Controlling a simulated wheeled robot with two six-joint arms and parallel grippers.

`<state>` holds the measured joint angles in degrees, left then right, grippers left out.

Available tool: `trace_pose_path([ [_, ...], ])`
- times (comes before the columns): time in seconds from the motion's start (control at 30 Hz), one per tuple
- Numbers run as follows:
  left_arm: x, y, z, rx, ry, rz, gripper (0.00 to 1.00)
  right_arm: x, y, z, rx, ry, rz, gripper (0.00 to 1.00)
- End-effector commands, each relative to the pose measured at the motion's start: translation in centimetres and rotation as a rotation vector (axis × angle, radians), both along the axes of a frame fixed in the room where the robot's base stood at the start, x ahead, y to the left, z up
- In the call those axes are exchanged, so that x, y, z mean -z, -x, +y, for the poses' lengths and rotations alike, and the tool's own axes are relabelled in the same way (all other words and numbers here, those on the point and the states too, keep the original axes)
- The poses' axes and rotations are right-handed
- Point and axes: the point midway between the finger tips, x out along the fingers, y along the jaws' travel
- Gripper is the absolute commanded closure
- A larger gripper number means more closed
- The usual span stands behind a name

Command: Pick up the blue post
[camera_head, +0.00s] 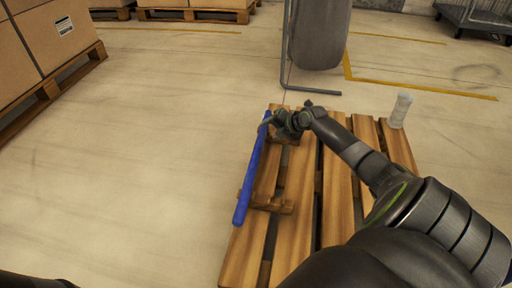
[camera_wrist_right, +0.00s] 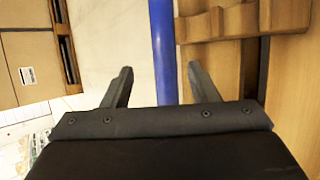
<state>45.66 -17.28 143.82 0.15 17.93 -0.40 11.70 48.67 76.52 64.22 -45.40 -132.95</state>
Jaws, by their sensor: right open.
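The blue post (camera_head: 252,172) is a long thin rod lying lengthwise along the left side of a wooden pallet, by small wooden supports (camera_head: 268,204). My right gripper (camera_head: 268,122) is at the far end of the post. In the right wrist view, the post (camera_wrist_right: 164,50) runs down between the two spread fingers of the gripper (camera_wrist_right: 160,82), nearer the right finger. The fingers look apart from it, and its lower end is hidden behind the gripper body. At the lower left of the head view only a dark piece shows; my left gripper is not in view.
The wooden pallet (camera_head: 299,190) stands on the pale floor. A whitish cylinder (camera_head: 400,110) stands at its far right. A grey rounded object (camera_head: 320,35) with a metal frame stands behind it. Boxes on pallets (camera_head: 58,32) are at the upper left. The left floor is clear.

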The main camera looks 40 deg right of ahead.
Motion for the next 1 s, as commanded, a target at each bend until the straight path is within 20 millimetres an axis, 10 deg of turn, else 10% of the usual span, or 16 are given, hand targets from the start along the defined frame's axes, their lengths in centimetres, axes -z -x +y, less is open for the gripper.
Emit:
trace_pose_path([
  [0.7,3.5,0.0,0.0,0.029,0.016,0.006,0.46,3.3,-3.0,0.2,0.0,0.0,0.0,0.46],
  [1.0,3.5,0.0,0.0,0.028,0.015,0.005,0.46,3.3,-3.0,0.2,0.0,0.0,0.0,0.84],
])
